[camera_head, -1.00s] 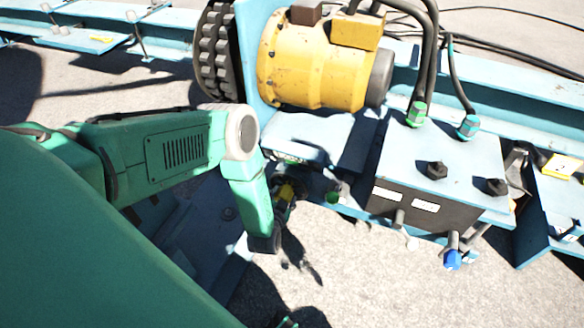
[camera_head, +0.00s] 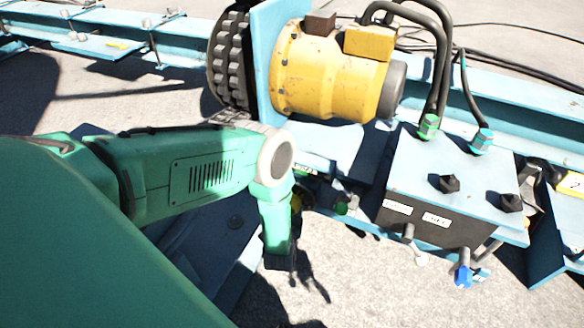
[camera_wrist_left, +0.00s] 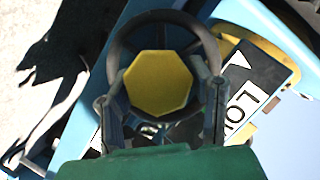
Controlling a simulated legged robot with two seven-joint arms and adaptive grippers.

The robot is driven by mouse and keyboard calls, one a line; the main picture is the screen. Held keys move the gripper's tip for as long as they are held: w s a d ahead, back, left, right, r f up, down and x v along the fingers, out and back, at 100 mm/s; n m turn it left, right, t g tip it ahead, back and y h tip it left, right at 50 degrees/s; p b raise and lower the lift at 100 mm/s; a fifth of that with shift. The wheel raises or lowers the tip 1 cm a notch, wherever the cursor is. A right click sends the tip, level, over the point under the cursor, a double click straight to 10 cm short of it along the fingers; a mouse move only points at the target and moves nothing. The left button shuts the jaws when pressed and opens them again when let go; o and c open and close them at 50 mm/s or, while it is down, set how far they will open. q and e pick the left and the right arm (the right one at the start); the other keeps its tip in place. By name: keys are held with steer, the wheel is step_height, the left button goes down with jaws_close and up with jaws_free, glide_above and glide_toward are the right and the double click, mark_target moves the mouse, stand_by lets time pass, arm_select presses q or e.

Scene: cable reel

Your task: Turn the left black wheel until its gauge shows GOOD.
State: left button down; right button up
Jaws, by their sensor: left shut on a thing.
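In the left wrist view, a black wheel (camera_wrist_left: 122,50) with a yellow faceted hub (camera_wrist_left: 158,82) fills the middle. A black gauge label (camera_wrist_left: 262,85) to the right of the wheel shows a white arrow and the letters "LO"; the rest is covered by the wheel and finger. My right gripper is not in view.
In the head view, a yellow motor (camera_head: 325,75) stands above the wrist, with a black toothed wheel (camera_head: 230,60) to its left. A blue box (camera_head: 455,165) with knobs, hoses and a blue-tipped lever (camera_head: 463,276) stands to the right. Open pavement (camera_head: 400,300) lies below.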

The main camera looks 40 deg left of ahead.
arm_select(q)
steer(key=shift+s+d+f, duration=0.1)
steer(key=shift+d, duration=0.05)
steer(key=c, duration=0.7)
jaws_free()
steer(key=shift+c, duration=0.2)
steer(key=v, duration=1.2)
